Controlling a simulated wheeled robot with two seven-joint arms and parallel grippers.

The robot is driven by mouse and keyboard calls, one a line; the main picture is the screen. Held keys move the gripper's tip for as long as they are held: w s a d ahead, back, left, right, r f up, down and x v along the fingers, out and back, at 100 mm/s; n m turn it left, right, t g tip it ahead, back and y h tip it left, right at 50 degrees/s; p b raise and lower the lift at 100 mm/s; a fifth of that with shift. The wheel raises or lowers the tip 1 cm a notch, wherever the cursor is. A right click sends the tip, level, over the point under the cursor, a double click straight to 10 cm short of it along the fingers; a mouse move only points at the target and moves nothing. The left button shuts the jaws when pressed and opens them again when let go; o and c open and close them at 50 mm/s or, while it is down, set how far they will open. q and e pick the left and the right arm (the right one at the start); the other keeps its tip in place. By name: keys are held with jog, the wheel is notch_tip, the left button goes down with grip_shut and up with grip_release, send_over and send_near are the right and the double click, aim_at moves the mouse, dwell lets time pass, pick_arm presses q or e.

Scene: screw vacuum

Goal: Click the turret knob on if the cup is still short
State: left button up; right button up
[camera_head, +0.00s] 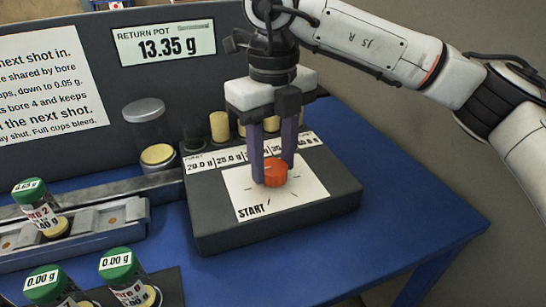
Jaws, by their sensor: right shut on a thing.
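The turret knob (274,172) is orange-red and sits on a white dial card marked START, on top of a dark grey box (318,207). My right gripper (272,180) points down from above, its purple fingers shut on the knob. A cup (38,210) with a green top and a small readout stands tilted in the grey rail at left. Two more green-topped cups, (45,284) and (120,268), stand at the lower left and both read 0.00 g. A display (163,47) reads RETURN POT 13.35 g. My left gripper is not in view.
A clear-lidded jar (145,112) stands behind the rail (100,222). Several cream cylinders (219,127) stand behind the weight labels, partly hidden by my gripper. A printed sign (45,90) is on the dark back panel. The blue table (400,200) is bare at right.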

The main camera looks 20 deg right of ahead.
aim_at(273, 166)
dwell(0.4)
jog(key=o, duration=1)
jog(key=shift+o, duration=0.2)
jog(key=shift+r, duration=0.1)
notch_tip(273, 166, up, 10)
jog(key=p, duration=0.1)
jog(key=shift+p, duration=0.35)
